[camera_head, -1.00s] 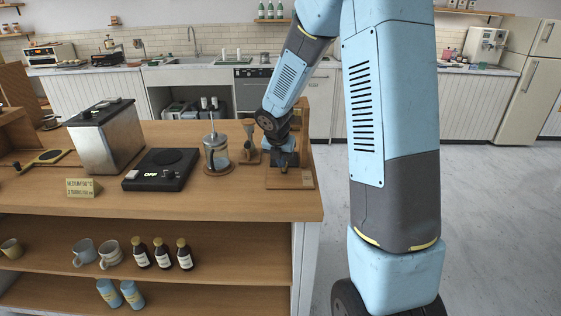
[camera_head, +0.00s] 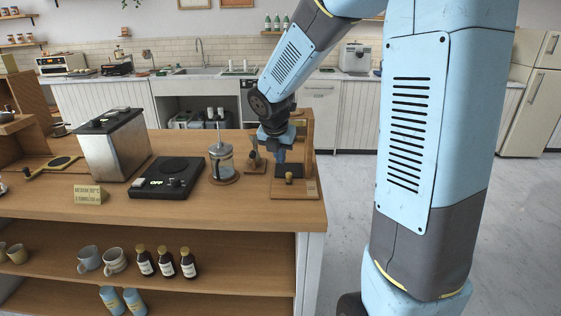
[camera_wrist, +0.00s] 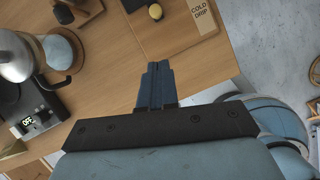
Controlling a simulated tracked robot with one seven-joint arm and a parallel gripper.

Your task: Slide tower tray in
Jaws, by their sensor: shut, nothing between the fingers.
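The cold drip tower (camera_head: 307,130) is a wooden stand at the right end of the counter. Its dark tray (camera_head: 286,169) lies low on the wooden base, with a round brass-coloured knob (camera_head: 289,178) at its front. In the wrist view the tray (camera_wrist: 132,4), knob (camera_wrist: 155,12) and "COLD DRIP" label (camera_wrist: 203,14) show at the top edge, cut off. My gripper (camera_head: 281,159) is shut and empty, pointing down just above and behind the knob in the head view. In the wrist view its fingertips (camera_wrist: 158,66) appear apart from the knob.
Left of the tower stand a small wooden stand (camera_head: 255,160), a glass-and-metal press (camera_head: 221,162), a black hot plate (camera_head: 168,178) reading OFF and a metal box (camera_head: 115,145). The counter (camera_head: 235,206) is bare in front. Floor lies beyond its right edge.

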